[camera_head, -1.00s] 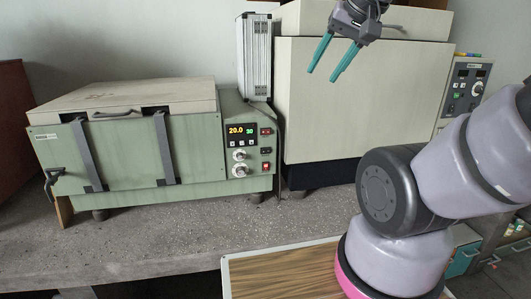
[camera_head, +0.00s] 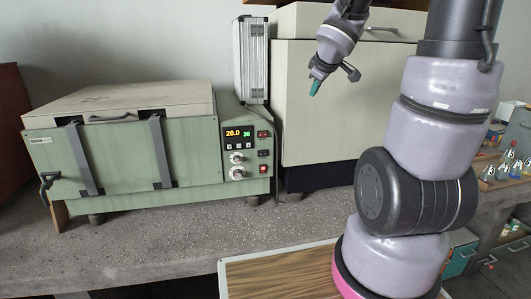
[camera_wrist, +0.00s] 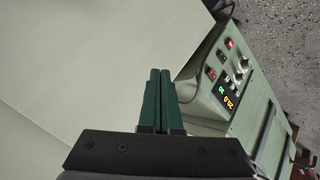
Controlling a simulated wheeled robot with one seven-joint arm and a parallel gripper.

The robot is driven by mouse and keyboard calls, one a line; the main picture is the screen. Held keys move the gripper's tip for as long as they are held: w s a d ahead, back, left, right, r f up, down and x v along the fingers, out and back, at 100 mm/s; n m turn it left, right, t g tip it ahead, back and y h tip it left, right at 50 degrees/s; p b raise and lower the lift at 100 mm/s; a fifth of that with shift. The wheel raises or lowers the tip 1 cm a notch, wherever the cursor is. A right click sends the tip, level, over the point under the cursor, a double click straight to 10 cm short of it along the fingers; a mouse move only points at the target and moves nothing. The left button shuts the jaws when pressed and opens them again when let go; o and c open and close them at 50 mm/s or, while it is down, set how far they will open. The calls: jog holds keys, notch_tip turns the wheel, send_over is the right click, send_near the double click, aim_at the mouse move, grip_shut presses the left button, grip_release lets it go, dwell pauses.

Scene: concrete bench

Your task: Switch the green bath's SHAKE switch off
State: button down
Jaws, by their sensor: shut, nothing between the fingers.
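The green bath (camera_head: 140,155) stands on the left of the bench with its pale lid shut. Its control panel is at its right end, with a lit display (camera_head: 238,133), two knobs and a column of small switches (camera_head: 263,153). The labels are too small to read, so I cannot tell which switch is SHAKE or its position. The panel also shows at the right in the wrist view (camera_wrist: 238,80). My gripper (camera_head: 314,88) is shut and empty, above and to the right of the panel, apart from it. Its teal fingers lie together in the wrist view (camera_wrist: 159,75).
A large beige cabinet (camera_head: 330,110) stands right of the bath, behind my gripper. A tall grey vented box (camera_head: 251,60) stands behind the panel. A wood-grain board (camera_head: 280,275) lies in front. Bottles in a tray (camera_head: 508,168) stand far right. The bench before the bath is clear.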

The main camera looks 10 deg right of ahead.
aim_at(263, 154)
jog(key=a+f+n+g+y, duration=0.2)
jog(key=a+f+n+y, duration=0.1)
jog(key=f, duration=0.5)
jog(key=a+f+n+g+y, duration=0.2)
jog(key=a+f+n+y, duration=0.1)
jog(key=a+f+n, duration=0.2)
notch_tip(263, 154, down, 3)
jog(key=shift+w+a+n+y, duration=0.3)
jog(key=shift+w+n, duration=0.05)
jog(key=shift+n, duration=0.85)
jog(key=w+a+f, duration=0.4)
jog(key=w+f, duration=0.4)
jog(key=shift+a, duration=0.4)
